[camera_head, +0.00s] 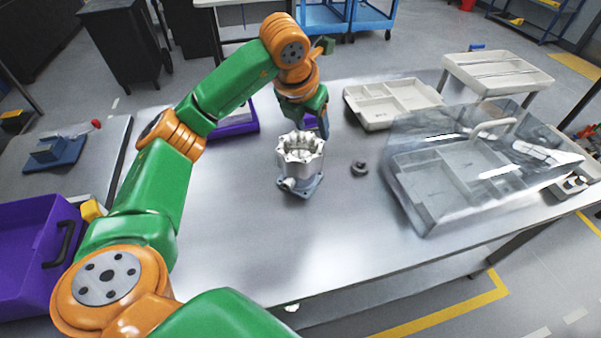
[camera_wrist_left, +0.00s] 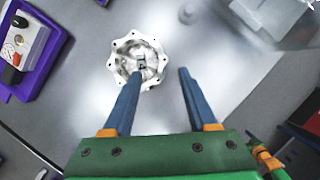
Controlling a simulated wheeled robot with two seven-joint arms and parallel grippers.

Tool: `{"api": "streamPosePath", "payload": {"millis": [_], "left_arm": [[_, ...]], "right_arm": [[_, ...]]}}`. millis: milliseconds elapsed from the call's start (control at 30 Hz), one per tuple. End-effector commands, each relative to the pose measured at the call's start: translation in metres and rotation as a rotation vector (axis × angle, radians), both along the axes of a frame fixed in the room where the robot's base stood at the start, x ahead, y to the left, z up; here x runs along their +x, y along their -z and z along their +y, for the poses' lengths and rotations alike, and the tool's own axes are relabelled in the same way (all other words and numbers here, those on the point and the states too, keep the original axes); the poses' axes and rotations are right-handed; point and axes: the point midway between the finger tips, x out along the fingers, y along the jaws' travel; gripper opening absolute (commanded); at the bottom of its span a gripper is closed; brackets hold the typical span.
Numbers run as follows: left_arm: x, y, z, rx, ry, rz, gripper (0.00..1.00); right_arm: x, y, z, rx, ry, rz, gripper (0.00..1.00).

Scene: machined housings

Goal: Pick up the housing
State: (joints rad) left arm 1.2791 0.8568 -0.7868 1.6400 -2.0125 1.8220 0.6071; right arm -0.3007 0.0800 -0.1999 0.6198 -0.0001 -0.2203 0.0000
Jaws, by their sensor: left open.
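The housing (camera_head: 300,160) is a silvery machined part with a scalloped, hollow top and a square flanged base. It stands upright on the metal table in the middle of the head view. In the left wrist view the housing (camera_wrist_left: 139,60) shows from above, just beyond the left fingertip. My left gripper (camera_head: 318,122) is behind and above the housing in the head view. In the left wrist view my left gripper (camera_wrist_left: 157,75) has its two blue fingers spread apart with nothing between them. My right gripper is in neither view.
A small dark ring-like part (camera_head: 359,168) lies right of the housing. A clear-lidded case (camera_head: 425,215) and a white compartment tray (camera_head: 377,123) are on the right. A purple tray (camera_head: 235,129) lies behind. The table front is clear.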

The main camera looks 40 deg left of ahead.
Motion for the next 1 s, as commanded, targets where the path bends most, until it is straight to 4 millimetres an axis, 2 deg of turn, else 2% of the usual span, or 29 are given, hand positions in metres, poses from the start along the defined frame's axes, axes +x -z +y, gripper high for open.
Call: {"api": "streamPosePath", "payload": {"millis": [33, 233, 467, 567, 700, 933, 1000], "left_arm": [[0.0, 0.02, 0.0, 0.0, 0.0, 0.0, 0.58], [0.0, 0.05, 0.0, 0.0, 0.0, 0.0, 0.58], [0.01, 0.068, 0.0, 0.0, 0.0, 0.006, 0.58], [0.018, 0.085, -0.001, -0.002, -0.001, 0.008, 0.58], [0.027, 0.107, 0.0, -0.001, -0.001, 0.003, 0.58], [0.028, 0.112, 0.0, 0.0, 0.0, 0.0, 0.58], [0.028, 0.111, 0.0, 0.0, 0.0, 0.0, 0.39]], "right_arm": [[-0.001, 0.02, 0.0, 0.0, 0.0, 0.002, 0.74], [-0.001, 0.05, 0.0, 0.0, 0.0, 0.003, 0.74], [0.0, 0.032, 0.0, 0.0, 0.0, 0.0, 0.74], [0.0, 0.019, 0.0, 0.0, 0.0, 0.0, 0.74], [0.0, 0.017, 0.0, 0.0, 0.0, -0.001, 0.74], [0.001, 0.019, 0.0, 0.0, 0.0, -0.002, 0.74], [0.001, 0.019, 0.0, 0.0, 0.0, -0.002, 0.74]]}}
